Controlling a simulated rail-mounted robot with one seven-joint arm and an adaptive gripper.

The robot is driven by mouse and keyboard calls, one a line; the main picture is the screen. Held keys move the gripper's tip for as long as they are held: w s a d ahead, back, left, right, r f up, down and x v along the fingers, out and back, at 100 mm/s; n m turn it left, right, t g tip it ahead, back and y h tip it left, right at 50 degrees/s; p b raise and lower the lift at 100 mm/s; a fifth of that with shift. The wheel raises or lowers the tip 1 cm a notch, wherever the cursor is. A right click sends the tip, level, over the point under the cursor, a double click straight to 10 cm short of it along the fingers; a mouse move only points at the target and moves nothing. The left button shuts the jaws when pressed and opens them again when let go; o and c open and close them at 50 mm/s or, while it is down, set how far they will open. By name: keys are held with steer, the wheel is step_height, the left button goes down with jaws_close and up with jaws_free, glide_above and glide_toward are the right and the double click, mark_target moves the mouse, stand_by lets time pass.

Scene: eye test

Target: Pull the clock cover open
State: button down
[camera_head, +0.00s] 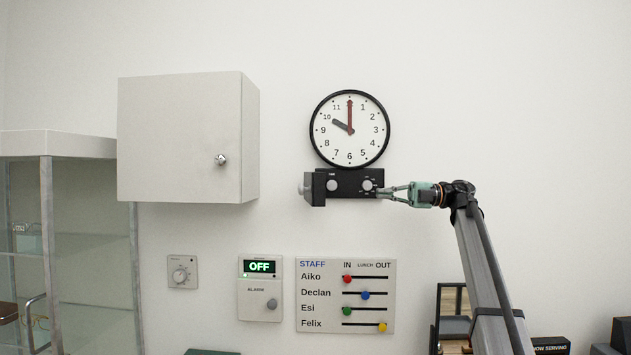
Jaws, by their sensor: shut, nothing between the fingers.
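The round wall clock (350,146) has a black rim, a white face and a dark red hand pointing to 12. The shorter dark hand points near 10.
Below the clock are a thermostat dial (181,273), an alarm panel (260,290) reading OFF and a staff board (346,296). The wall right of the clock is bare.

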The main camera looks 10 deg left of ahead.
mark_target(323, 187)
steer(key=shift+n+g+h, duration=0.4)
steer(key=shift+n+g, duration=0.1)
steer(key=shift+g, duration=0.3)
steer(key=p+x, duration=0.1)
steer(key=x, duration=0.4)
steer(key=r+p+x, duration=0.1)
steer(key=p+x, duration=0.1)
steer(key=x, duration=0.4)
steer(key=r+p+x, duration=0.1)
steer(key=x, duration=0.5)
steer(key=shift+s+a+p, duration=0.1)
steer(key=shift+s+p, duration=0.1)
steer(key=shift+p, duration=0.1)
steer(key=shift+t, duration=0.3)
